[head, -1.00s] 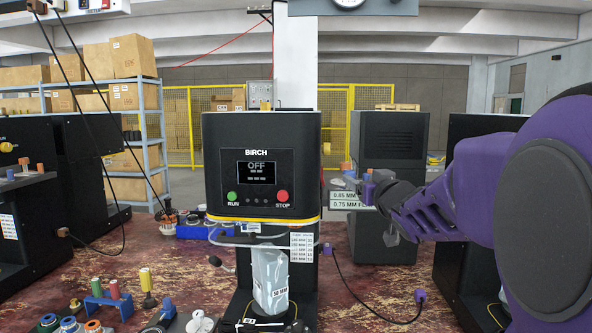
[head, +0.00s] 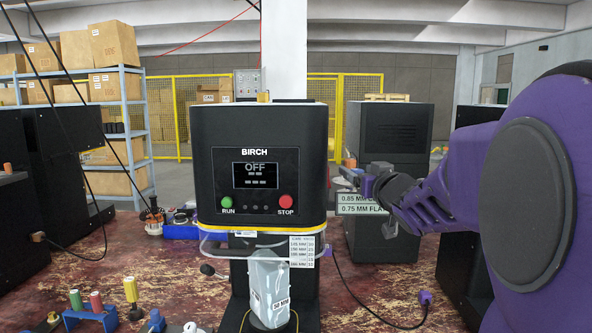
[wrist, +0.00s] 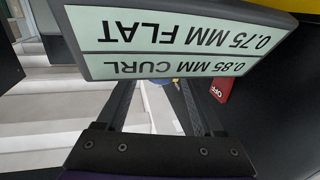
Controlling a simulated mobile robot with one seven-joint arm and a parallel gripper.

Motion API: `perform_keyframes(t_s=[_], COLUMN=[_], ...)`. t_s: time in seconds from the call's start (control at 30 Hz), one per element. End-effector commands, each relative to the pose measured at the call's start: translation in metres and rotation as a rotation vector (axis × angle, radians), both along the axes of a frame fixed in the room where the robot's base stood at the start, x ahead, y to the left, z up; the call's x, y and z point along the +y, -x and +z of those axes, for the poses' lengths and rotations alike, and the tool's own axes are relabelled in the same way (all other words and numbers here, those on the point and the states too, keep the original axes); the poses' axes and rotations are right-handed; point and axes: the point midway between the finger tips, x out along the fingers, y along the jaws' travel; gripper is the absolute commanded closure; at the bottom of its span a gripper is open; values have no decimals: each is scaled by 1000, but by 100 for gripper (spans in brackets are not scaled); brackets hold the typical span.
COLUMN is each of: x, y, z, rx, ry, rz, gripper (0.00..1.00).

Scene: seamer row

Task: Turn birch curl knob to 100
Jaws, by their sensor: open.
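The black BIRCH machine (head: 259,118) stands in the middle of the head view. Its screen (head: 255,175) reads OFF, with a green RUN button (head: 227,203) and a red STOP button (head: 286,202) below. I cannot pick out a curl knob in either view. My gripper (head: 366,184) is to the right of the machine, apart from its front. In the wrist view its two dark fingers (wrist: 158,95) are spread with nothing between them. A sign plate (wrist: 180,42), upside down there, reads 0.85 MM CURL and 0.75 MM FLAT and hides part of the view past the fingers.
A small printed table (head: 302,250) hangs below the machine's head, above a wrapped silvery can (head: 270,285). A red OFF label (wrist: 220,88) shows at right in the wrist view. Another dark machine (head: 388,130) stands behind my gripper.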

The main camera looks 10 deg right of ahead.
Motion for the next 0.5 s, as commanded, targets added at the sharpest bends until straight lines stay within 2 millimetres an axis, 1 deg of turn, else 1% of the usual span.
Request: perform_keyframes(t_s=[0.17, 0.2, 0.37, 0.5], x=[0, 0, 0, 0], y=[0, 0, 0, 0], z=[0, 0, 0, 0], rx=[0, 0, 0, 0], ry=[0, 0, 0, 0], rz=[0, 0, 0, 0], gripper=[31, 38, 67, 92])
